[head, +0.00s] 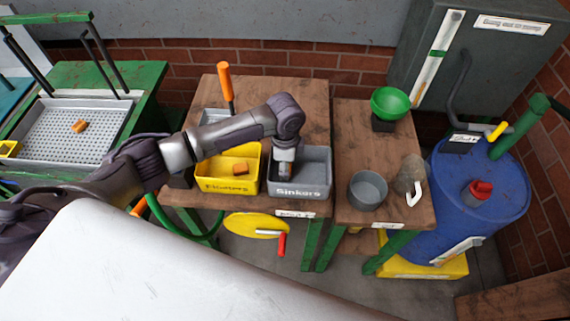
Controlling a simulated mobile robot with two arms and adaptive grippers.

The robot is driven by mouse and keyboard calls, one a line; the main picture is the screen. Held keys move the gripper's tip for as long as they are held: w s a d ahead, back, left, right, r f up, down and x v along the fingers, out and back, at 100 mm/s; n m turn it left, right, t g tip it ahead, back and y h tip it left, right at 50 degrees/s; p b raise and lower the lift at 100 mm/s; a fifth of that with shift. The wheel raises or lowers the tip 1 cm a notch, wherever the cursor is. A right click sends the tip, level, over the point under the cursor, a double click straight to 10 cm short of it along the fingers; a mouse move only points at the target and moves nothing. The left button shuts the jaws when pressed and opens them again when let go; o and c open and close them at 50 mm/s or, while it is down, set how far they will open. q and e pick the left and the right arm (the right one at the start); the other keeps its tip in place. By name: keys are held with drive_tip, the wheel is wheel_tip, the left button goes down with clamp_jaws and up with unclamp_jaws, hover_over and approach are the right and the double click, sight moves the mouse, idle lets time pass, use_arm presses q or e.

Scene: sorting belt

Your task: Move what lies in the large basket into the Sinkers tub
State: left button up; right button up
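The large basket looks to be the grey perforated tray (58,143) at the far left, hung on dark rods. An orange-brown piece (80,126) lies on its mesh. The grey Sinkers tub (317,183), labelled on its front, stands on the middle wooden table. My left arm reaches across from the left, and its gripper (284,174) points down into the left part of this tub. The fingertips are small and dark, so I cannot tell whether they are open or hold anything. My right gripper is not in view.
The yellow Floaters tub (229,186) stands left of the Sinkers tub with an orange block (240,168) inside. An orange-handled tool (226,82) rises behind.

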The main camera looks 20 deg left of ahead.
use_arm(q)
drive_tip(key=shift+f, duration=0.55)
drive_tip(key=o, duration=1.1)
drive_tip(key=shift+r, duration=0.1)
drive_tip(key=shift+r, duration=0.4)
drive_tip(key=shift+r+b, duration=0.7)
drive_tip(key=shift+r, duration=5.45)
